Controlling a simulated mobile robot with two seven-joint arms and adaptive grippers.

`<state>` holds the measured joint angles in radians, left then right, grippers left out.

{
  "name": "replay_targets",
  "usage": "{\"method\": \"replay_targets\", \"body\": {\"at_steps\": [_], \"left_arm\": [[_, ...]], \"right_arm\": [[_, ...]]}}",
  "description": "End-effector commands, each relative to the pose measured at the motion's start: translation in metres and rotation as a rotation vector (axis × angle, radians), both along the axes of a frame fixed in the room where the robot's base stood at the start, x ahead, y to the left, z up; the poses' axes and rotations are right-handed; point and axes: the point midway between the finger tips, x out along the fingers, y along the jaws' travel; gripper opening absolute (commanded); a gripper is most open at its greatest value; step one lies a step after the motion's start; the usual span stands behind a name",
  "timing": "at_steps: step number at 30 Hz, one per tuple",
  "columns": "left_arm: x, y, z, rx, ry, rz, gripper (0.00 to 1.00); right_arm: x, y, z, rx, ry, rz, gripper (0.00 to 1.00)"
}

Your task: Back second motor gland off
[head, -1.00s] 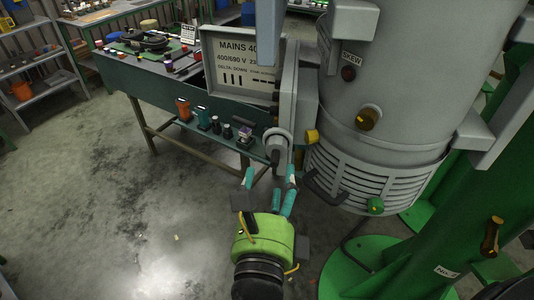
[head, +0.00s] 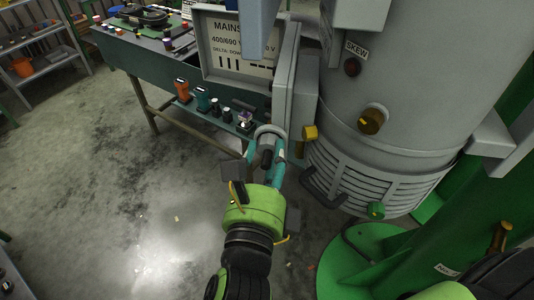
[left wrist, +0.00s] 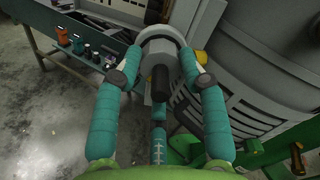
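A grey round gland (head: 270,132) sits at the bottom of the motor's grey terminal box (head: 293,100), with a dark stub pointing down from it. It also shows in the left wrist view (left wrist: 160,38), with the dark stub (left wrist: 160,82) below. My left gripper (head: 266,155) is just below the gland in the head view. In the left wrist view its teal fingers (left wrist: 160,62) are spread, one on each side of the gland and stub. I cannot tell whether they touch it. My right gripper is not in view; part of my right arm shows at bottom right.
A green workbench (head: 135,58) with a lower shelf of several small parts is behind. Open floor lies left.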

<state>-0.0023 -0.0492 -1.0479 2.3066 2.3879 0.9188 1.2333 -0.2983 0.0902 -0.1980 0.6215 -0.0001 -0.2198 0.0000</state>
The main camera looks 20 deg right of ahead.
Motion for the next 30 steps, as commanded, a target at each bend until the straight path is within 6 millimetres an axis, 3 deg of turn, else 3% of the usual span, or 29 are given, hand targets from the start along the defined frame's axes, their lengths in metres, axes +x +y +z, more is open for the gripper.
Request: {"method": "replay_targets", "body": {"at_steps": [6, 11, 17, 18, 20, 30], "left_arm": [[0.000, 0.000, 0.001, 0.003, -0.004, 0.001, 0.07], [0.000, 0.000, 0.003, 0.084, -0.046, 0.001, 0.07], [0.001, 0.000, 0.002, 0.088, -0.050, 0.002, 0.07], [0.001, 0.000, 0.002, 0.087, -0.051, 0.001, 0.44], [0.001, 0.000, 0.002, 0.087, -0.051, 0.003, 0.63], [0.000, 0.000, 0.000, 0.081, -0.045, 0.001, 0.63]], "right_arm": [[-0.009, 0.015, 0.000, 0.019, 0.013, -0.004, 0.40], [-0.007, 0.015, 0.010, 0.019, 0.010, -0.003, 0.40], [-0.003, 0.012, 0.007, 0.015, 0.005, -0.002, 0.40], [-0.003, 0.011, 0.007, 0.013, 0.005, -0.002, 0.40], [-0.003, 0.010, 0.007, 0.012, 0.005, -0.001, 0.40], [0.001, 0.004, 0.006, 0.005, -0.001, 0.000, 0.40]]}}
